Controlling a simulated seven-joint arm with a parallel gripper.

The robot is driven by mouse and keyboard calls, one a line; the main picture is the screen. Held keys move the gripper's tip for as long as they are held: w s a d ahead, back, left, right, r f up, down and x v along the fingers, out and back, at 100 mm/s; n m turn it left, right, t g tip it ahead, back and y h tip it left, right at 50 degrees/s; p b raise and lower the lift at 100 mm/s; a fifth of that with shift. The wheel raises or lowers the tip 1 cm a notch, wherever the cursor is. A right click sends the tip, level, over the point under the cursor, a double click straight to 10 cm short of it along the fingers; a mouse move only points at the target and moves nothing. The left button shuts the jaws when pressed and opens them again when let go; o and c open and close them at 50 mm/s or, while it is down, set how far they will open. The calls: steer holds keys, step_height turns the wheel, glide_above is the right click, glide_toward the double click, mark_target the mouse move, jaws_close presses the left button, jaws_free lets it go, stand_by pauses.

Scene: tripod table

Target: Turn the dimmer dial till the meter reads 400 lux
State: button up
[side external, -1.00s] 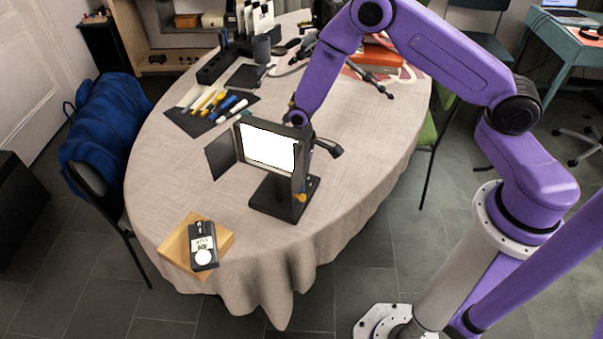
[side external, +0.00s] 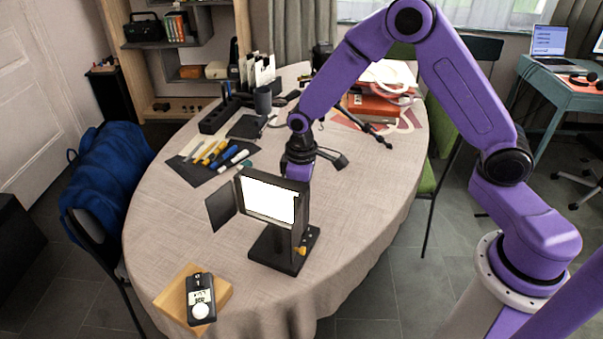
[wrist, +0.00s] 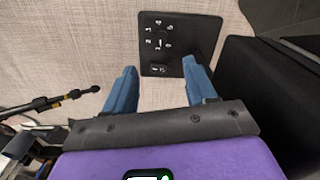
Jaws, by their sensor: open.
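The lux meter (side external: 201,301) is a black handheld unit with a pale display and a white round sensor. It lies on a wooden block (side external: 221,298); its digits are too small to read surely. A lit lamp panel (side external: 268,199) on a black stand faces the camera. In the wrist view, a black dimmer plate (wrist: 153,66) with a ring of white numerals lies on the cloth, a white mark (wrist: 160,43) at the ring's middle. My gripper (wrist: 160,66) is open, its blue fingers either side of the plate's near part, apparently above it.
The lamp's dark body (wrist: 255,90) stands close right of my fingers. A yellow knob (side external: 299,251) is on its stand. Markers on a dark mat (side external: 212,160) lie farther left. A thin black arm (wrist: 70,98) shows left.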

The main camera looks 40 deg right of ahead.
step_height(320, 180, up, 6)
steer(key=shift+f, duration=0.1)
stand_by(0.4)
steer(key=s+d+r+n, duration=0.1)
steer(key=s+d+r, duration=0.1)
steer(key=s, duration=0.7)
steer(key=s+d+r+n, duration=0.2)
steer(key=s+r, duration=0.2)
steer(key=s, duration=0.6)
steer(key=s+d+r+n, duration=0.2)
steer(key=s+r, duration=0.1)
steer(key=s, duration=0.6)
steer(key=shift+s+r, duration=0.3)
steer(key=shift+s, duration=0.05)
stand_by(0.6)
